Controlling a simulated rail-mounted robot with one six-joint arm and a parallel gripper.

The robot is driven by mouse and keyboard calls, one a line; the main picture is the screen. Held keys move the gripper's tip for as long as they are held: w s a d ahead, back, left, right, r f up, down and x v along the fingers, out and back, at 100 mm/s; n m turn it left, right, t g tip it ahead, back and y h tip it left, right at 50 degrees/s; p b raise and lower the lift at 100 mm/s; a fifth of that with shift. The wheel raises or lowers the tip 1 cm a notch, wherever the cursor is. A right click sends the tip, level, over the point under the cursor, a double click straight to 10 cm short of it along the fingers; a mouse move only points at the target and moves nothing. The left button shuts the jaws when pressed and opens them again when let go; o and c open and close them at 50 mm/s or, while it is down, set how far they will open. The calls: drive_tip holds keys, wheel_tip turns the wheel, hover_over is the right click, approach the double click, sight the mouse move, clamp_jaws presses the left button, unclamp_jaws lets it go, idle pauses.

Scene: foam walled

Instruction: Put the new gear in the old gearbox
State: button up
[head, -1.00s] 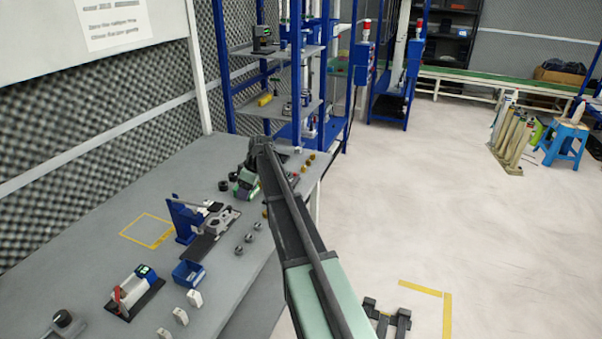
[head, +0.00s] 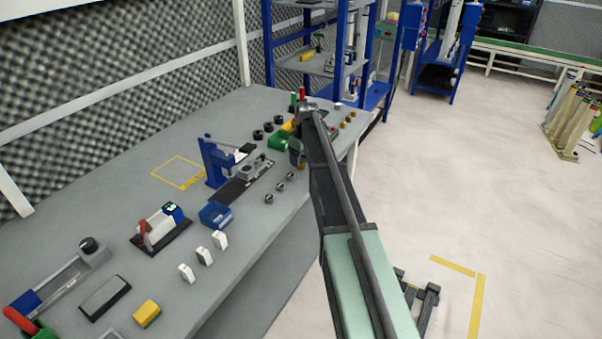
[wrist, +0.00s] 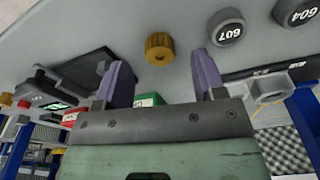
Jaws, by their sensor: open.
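My gripper (wrist: 160,70) is open, with two purple fingers spread apart and nothing held between them. A brass, ridged gear-like part (wrist: 159,48) shows just past the fingertips in the wrist view, apart from both fingers. Several small brass parts (head: 348,118) sit near the bench's right edge in the head view; I cannot tell which is the new gear. A grey housing (head: 250,169), possibly the old gearbox, lies on a black strip beside a blue press. In the head view my gripper (head: 297,152) hangs over the bench, partly hidden by my arm.
Black cylinders marked 607 (wrist: 226,27) and 604 (wrist: 299,10) stand near the brass part. A green bin (head: 279,142) is close to my gripper. The blue press (head: 215,163), a blue bin (head: 215,216) and small grey cylinders (head: 281,188) stand nearer. The left bench has free room.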

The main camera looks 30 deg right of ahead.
sight(301, 163)
wheel_tip(301, 163, down, 3)
drive_tip(key=shift+w+f+b, duration=0.1)
drive_tip(key=shift+w+b, duration=0.05)
drive_tip(key=shift+b, duration=0.6)
drive_tip(key=shift+r, duration=0.25)
drive_tip(key=c, duration=1.1)
wheel_tip(301, 163, up, 20)
drive_tip(key=p, duration=2)
drive_tip(key=shift+r+p, duration=0.15)
drive_tip(key=shift+p, duration=0.25)
